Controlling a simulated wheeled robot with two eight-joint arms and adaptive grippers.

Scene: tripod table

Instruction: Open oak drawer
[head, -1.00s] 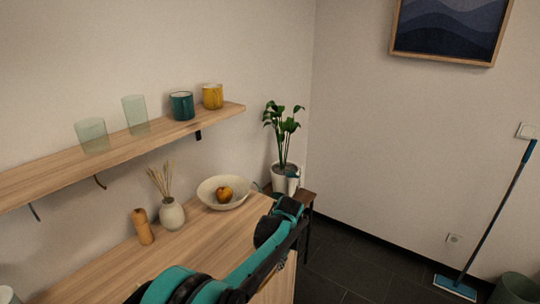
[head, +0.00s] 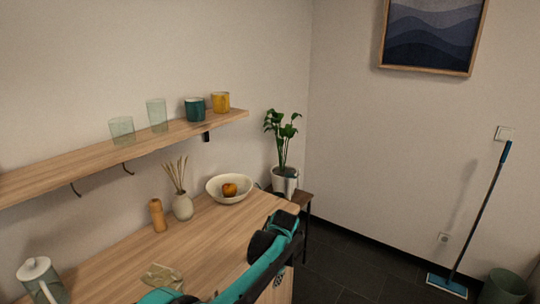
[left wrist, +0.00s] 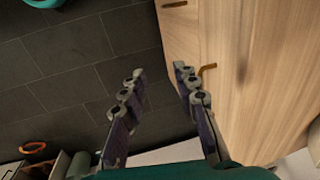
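The oak cabinet (left wrist: 240,50) fills the right side of the left wrist view, with pale wood grain. A small brass handle (left wrist: 208,69) sticks out from its front, and another handle (left wrist: 175,4) shows at the top edge. I cannot tell which drawer each belongs to. My left gripper (left wrist: 159,70) is open and empty, its right finger close beside the nearer handle. I cannot tell if they touch. In the head view, the cabinet top (head: 215,240) shows, but its drawer front is mostly hidden by my arm. My right gripper is not in view.
On the counter stand a bowl with fruit (head: 229,189), a vase (head: 182,206), a wooden mill (head: 157,215) and a jug (head: 42,281). A wall shelf (head: 110,160) holds cups and glasses. A potted plant (head: 284,180) stands beyond the counter. Dark floor (left wrist: 60,70) lies left of the gripper.

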